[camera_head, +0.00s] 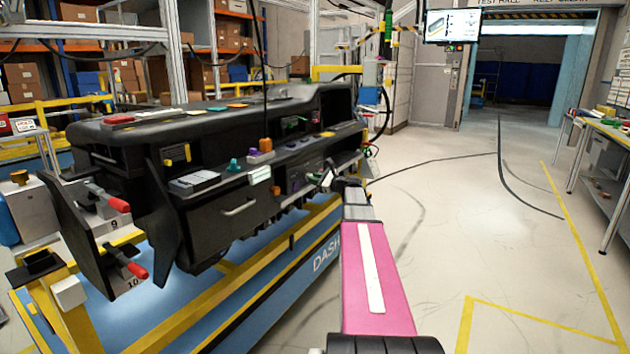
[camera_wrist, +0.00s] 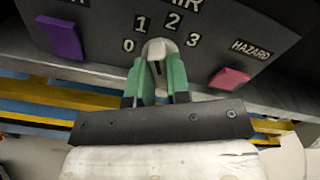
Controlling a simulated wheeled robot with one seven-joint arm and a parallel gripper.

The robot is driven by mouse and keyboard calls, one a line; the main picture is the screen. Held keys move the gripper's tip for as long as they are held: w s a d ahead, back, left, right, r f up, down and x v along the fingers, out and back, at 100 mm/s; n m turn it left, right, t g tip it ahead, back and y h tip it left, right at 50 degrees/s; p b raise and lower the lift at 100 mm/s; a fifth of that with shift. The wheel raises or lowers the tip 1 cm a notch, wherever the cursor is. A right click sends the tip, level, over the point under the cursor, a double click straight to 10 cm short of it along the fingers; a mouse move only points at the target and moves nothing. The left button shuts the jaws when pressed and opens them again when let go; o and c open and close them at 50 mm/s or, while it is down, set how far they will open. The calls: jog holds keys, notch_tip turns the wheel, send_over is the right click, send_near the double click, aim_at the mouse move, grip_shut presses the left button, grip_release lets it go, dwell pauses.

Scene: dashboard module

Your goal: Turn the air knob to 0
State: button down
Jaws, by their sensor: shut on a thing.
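The air knob (camera_wrist: 155,46) is a pale rounded knob on a dark panel in the wrist view, below the partly cut-off word AIR. The numbers 0, 1, 2 and 3 run around it from left to right. My gripper (camera_wrist: 157,72) has green fingertips, one on each side of the knob, and is shut on it. The fingers hide the knob's lower part, and I cannot tell which number it points to. In the head view my gripper (camera_head: 327,178) is at the right end of the black dashboard module (camera_head: 225,225); the knob is too small to make out there.
A purple button (camera_wrist: 60,39) is left of the knob and a pink HAZARD button (camera_wrist: 230,78) is right of it, both close to my fingers. The module stands on a yellow and blue frame (camera_head: 290,245). The floor (camera_head: 480,230) to the right is open.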

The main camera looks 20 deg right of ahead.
jog(key=n, duration=1.2)
jog(key=shift+s+f, duration=0.1)
jog(key=shift+n, duration=0.3)
dwell(0.3)
jog(key=c, duration=1.1)
grip_release()
jog(key=v, duration=1)
jog(key=shift+s+d, duration=0.25)
jog(key=shift+s, duration=0.05)
